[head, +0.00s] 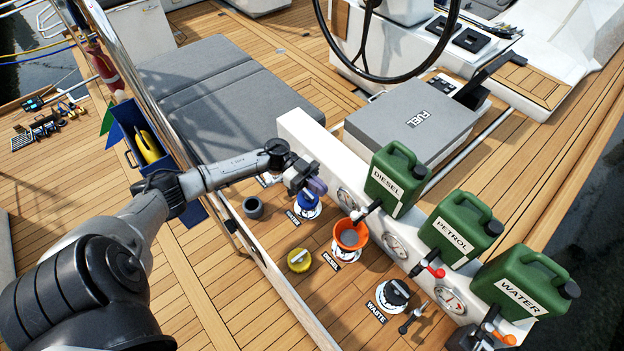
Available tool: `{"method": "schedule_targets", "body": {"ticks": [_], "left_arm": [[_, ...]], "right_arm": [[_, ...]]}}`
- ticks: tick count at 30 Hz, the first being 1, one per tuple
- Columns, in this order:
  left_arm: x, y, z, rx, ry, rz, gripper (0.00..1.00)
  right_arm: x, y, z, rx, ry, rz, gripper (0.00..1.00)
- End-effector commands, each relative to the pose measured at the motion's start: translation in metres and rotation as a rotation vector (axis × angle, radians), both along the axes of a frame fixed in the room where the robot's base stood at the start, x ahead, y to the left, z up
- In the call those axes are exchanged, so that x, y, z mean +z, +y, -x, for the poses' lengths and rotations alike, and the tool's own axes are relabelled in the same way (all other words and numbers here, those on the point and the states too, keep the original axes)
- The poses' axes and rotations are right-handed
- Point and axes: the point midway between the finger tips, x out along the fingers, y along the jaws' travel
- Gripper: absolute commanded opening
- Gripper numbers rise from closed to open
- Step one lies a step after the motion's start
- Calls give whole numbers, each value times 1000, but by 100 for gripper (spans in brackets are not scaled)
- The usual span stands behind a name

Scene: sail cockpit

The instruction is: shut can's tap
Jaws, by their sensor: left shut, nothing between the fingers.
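Three green cans stand in a row on the white ledge: the DIESEL can (397,180), the PETROL can (460,232) and the WATER can (523,283). The diesel can's tap (366,211) points down to the left over an orange funnel (351,236); its handle position is too small to tell. The petrol can has a red-handled tap (433,270) and the water can an orange-handled one (500,337). My left gripper (318,187) is shut and empty, above a blue filler cap (307,203), left of the diesel tap and apart from it. My right gripper does not show.
The funnel stands at the DIESEL filler. A yellow cap (299,260), a grey cup (253,208) and a black WASTE cap (394,293) are on the deck nearby. Round gauges line the white ledge (325,170).

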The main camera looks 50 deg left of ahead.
Motion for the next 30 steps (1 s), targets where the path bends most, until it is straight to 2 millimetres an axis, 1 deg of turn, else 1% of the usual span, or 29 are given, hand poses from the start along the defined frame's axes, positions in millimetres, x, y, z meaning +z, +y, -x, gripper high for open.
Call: {"method": "schedule_targets", "body": {"ticks": [1, 6, 10, 15, 21, 30], "left_arm": [[1, -11, -2, -2, -2, 5, 0], [-1, -40, -9, -2, -2, 3, 0], [-3, -58, -13, -1, -1, 3, 0], [-4, -73, -17, 0, 1, 2, 0], [-5, -81, -19, 1, 0, 0, 0], [-6, -82, -19, 1, 1, -1, 0]], "right_arm": [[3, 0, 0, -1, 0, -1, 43], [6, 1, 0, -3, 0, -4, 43], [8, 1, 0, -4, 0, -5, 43], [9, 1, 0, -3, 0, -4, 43], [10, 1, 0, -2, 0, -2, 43], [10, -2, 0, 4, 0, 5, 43]]}}
